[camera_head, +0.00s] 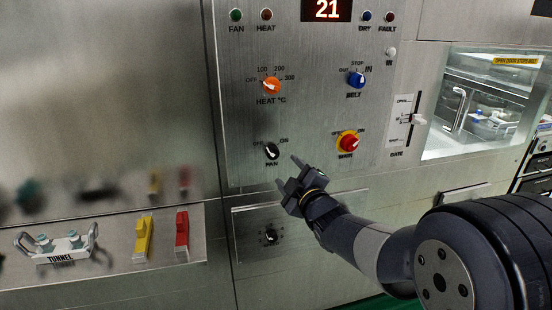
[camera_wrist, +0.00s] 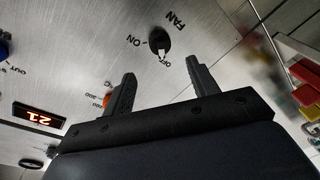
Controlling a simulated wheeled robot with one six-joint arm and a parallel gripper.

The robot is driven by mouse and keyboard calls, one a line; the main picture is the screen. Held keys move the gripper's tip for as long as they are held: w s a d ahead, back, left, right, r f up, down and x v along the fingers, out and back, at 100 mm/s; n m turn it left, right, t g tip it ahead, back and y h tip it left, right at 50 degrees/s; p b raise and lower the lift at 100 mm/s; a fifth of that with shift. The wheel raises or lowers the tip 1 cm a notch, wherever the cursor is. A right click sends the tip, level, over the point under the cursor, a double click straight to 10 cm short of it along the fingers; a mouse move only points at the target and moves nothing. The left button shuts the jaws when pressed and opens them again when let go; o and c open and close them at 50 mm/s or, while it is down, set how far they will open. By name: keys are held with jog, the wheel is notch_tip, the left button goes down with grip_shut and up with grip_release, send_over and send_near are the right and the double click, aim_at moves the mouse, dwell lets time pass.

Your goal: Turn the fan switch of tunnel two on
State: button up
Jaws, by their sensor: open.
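The fan switch (camera_head: 271,151) is a black rotary knob with a white pointer, low on the steel control panel, labelled FAN, with OFF and ON marks. In the wrist view the fan switch (camera_wrist: 159,41) lies ahead of the fingertips, and its white pointer is toward OFF. My gripper (camera_head: 288,172) is just below and right of the knob in the head view, apart from it. In the wrist view my gripper (camera_wrist: 162,76) is open and empty, with the knob roughly centred between the two finger lines.
The panel also carries an orange heat knob (camera_head: 271,85), a blue belt knob (camera_head: 356,79) and a red-yellow knob (camera_head: 348,143). A red display (camera_head: 327,9) reads 21. A ledge at left holds a TUNNEL-labelled fixture (camera_head: 62,248), a yellow handle (camera_head: 143,239) and a red handle (camera_head: 181,234).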

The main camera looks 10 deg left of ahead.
aim_at(275, 156)
jog(key=p+x, duration=0.1)
jog(key=x, duration=0.8)
jog(key=shift+w+a, duration=0.1)
jog(key=shift+w, duration=0.1)
jog(key=shift+c, duration=0.2)
jog(key=c, duration=0.9)
